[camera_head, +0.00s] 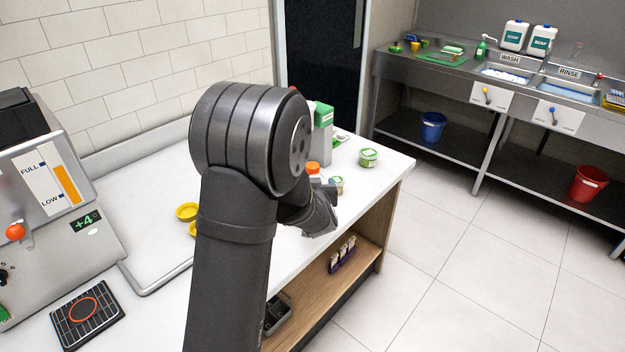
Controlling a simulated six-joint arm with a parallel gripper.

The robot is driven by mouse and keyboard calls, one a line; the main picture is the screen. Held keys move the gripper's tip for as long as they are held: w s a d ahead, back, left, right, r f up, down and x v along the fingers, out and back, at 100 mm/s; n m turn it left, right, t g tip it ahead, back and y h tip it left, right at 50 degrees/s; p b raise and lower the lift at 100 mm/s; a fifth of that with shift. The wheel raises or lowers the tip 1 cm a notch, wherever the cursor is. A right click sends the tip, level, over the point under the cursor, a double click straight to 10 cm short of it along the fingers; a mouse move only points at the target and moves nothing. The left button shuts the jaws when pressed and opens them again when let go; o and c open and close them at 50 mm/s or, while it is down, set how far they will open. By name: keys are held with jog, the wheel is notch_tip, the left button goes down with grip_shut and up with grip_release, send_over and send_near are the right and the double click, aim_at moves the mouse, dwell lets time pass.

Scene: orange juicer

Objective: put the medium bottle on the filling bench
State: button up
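My gripper (322,216) is over the right part of the white bench (375,180), partly hidden behind my own arm. Its fingertips cannot be made out, nor whether it holds anything. An orange cap (313,168) shows just behind the gripper; what is under it is mostly hidden, so I cannot tell if it is the medium bottle. A small jar with a green label (337,184) stands beside the gripper. No bottle shows clearly on the bench. I cannot tell for sure which surface is the filling bench.
A dispenser with a FULL/LOW gauge (55,180) stands at left, near a black pad with an orange ring (88,314). Yellow cups (187,211) sit left of my arm. A green-lidded tub (368,158) and a green-white carton (323,130) stand at the bench's far end.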

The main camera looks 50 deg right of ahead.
jog(key=v, duration=0.5)
jog(key=shift+s+a+r, duration=0.1)
jog(key=shift+s+a, duration=0.05)
jog(key=x, duration=0.4)
jog(key=r+x, duration=0.1)
jog(key=x, duration=0.6)
jog(key=shift+w+d+r, duration=0.15)
jog(key=shift+w+d, duration=0.15)
jog(key=shift+w, duration=0.05)
jog(key=shift+r, duration=0.4)
jog(key=shift+f, duration=0.15)
